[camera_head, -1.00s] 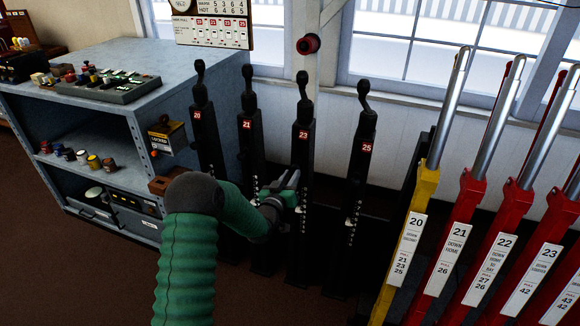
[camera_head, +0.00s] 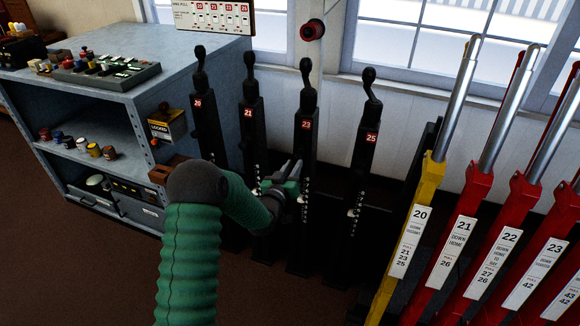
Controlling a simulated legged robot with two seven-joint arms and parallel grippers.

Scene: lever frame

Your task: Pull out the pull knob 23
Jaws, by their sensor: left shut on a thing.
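The black post labelled 23 (camera_head: 306,124) stands in the middle of the view, with a black handle on its top. My left arm comes from the lower left, and its green gripper (camera_head: 295,170) is at the front left of this post, below the label. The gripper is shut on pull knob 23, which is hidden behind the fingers. My right gripper is not in view.
Similar posts labelled 21 (camera_head: 248,113) and 25 (camera_head: 371,138) stand close on either side. Tall levers, one yellow (camera_head: 425,190) and several red, fill the right. A grey shelf unit (camera_head: 150,75) stands at the left.

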